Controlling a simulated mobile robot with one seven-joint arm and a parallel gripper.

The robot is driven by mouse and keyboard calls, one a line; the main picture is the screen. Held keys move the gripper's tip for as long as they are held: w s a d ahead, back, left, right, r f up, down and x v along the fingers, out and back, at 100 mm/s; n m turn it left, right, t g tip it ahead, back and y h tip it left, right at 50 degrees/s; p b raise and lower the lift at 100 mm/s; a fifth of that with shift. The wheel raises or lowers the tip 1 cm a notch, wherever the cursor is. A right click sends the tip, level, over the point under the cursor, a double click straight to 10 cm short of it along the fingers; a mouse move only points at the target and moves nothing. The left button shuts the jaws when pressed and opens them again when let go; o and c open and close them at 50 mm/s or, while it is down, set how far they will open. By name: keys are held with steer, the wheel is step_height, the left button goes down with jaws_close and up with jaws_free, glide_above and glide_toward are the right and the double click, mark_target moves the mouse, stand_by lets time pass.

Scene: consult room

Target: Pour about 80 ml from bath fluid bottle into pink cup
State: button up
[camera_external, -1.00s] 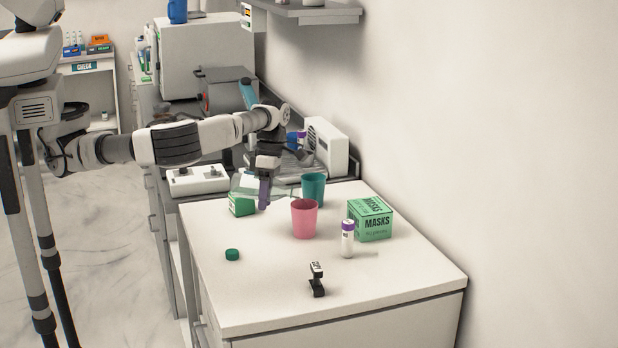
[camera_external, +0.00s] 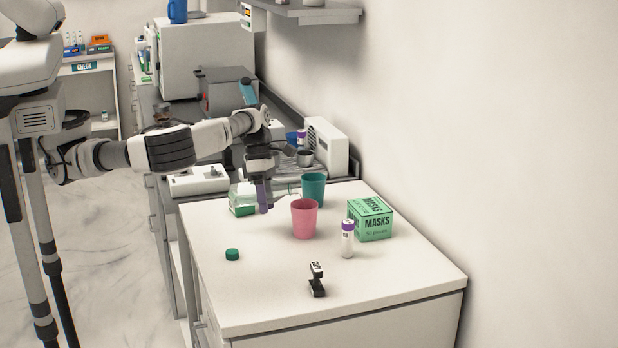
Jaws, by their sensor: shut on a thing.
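The pink cup (camera_external: 304,219) stands upright on the white counter. My gripper (camera_external: 264,208) points down just left of it, its purple fingers shut on the bath fluid bottle (camera_external: 241,196). The bottle is clear with a green patch low on its visible left part. The fingers hide its middle, and a clear part shows to their right, near the cups. I cannot tell its exact tilt or whether it touches the counter. No stream of fluid is visible, and the inside of the cup is mostly hidden. A green cap (camera_external: 232,254) lies on the counter.
A teal cup (camera_external: 313,189) stands just behind the pink cup. A green masks box (camera_external: 371,219) and a white vial with a purple top (camera_external: 347,239) are to the right. A small black device (camera_external: 317,280) stands in front. The front of the counter (camera_external: 390,290) is mostly clear.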

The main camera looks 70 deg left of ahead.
steer(key=shift+s+a+f+t+h+b, duration=0.1)
steer(key=shift+s+f+t+h+b, duration=0.1)
steer(key=shift+f+t+h+b, duration=0.45)
steer(key=shift+r+t+y, duration=0.1)
steer(key=shift+t+y, duration=0.15)
stand_by(1.4)
steer(key=shift+f+b, duration=0.25)
steer(key=shift+b, duration=0.55)
steer(key=b, duration=0.3)
steer(key=f+t+h+b, duration=0.1)
steer(key=b, duration=0.2)
steer(key=shift+w+d+t, duration=0.25)
steer(key=shift+w+t, duration=0.05)
steer(key=shift+w, duration=0.05)
steer(key=b, duration=0.2)
steer(key=t+b, duration=0.1)
steer(key=b, duration=0.1)
steer(key=shift+w+d+f+m, duration=0.1)
steer(key=shift+w+f+m, duration=0.05)
steer(key=shift+w+m, duration=0.15)
